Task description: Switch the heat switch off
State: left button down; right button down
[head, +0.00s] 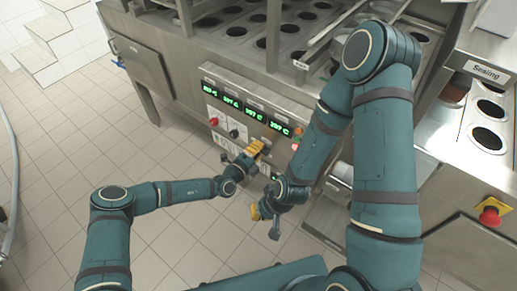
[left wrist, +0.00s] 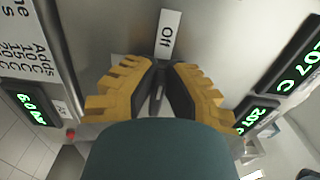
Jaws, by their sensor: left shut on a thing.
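The control panel (head: 245,130) is on the front of the steel machine. My left gripper (head: 256,147), with yellow fingers, is at the panel's lower part. In the left wrist view, my left gripper (left wrist: 157,82) has its fingers shut on the heat switch (left wrist: 156,93), a small dark piece mostly hidden between them. An "Off" label (left wrist: 169,33) is just beyond the fingertips. My right gripper (head: 262,213) hangs low in front of the machine, away from the panel; whether it is open or shut is unclear.
Green displays (head: 248,109) read temperatures above the switches. A red button (head: 214,121) and a black knob (head: 234,133) are on the panel's left. A red emergency stop (head: 490,215) is on the sealing unit at right.

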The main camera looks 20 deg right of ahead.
dwell(0.3)
pick_arm(q)
jog(key=c, duration=1)
grip_release()
jog(key=v, duration=1.2)
jog(key=shift+s, duration=0.1)
